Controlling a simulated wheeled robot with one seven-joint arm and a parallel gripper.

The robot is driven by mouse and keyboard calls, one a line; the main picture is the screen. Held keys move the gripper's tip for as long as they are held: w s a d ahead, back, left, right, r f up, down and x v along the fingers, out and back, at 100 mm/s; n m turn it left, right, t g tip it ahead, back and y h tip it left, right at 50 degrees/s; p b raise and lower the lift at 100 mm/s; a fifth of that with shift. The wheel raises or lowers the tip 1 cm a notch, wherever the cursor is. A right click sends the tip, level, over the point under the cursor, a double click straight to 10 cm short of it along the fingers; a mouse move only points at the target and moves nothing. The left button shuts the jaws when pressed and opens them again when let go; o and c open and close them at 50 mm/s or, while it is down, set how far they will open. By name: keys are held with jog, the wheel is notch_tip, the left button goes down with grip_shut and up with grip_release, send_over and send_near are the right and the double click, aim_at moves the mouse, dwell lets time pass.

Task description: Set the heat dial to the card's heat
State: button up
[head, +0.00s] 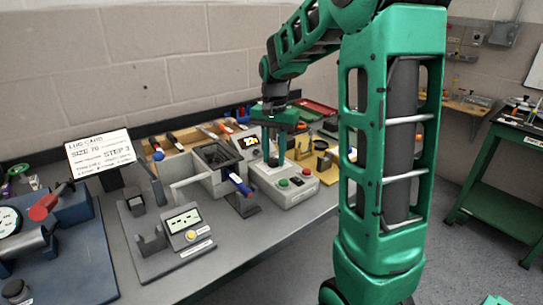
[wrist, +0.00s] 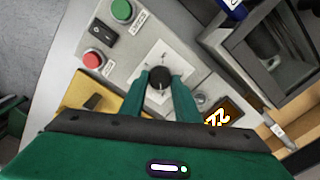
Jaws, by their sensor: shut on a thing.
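My gripper (head: 276,156) points down over the grey control box (head: 293,193) on the bench in the head view. In the wrist view my gripper (wrist: 160,82) is shut on the round black dial (wrist: 159,79), with a finger on each side. The dial sits on a white plate (wrist: 178,58); its markings are too small to read, partly hidden by the fingers. An orange lit display (wrist: 221,115) beside it seems to read 22; it also shows in the head view (head: 251,140). The white card (head: 100,152) stands at the left and reads "LUG CARD", "SIZE 70", "STEP 3"; its smaller lines are unclear.
A green button (wrist: 121,10), a red button (wrist: 92,59) and a black switch (wrist: 103,29) sit close by on the box. An open-topped grey unit (head: 212,160) stands left of it. A tester with a small screen (head: 183,221) lies nearer the front.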

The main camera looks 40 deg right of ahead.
aim_at(273, 160)
jog(key=shift+a+m, duration=0.2)
jog(key=shift+m, duration=0.1)
dwell(0.4)
jog(key=o, duration=1.1)
jog(key=shift+c, duration=0.2)
notch_tip(273, 160, up, 11)
jog(key=shift+f, duration=0.15)
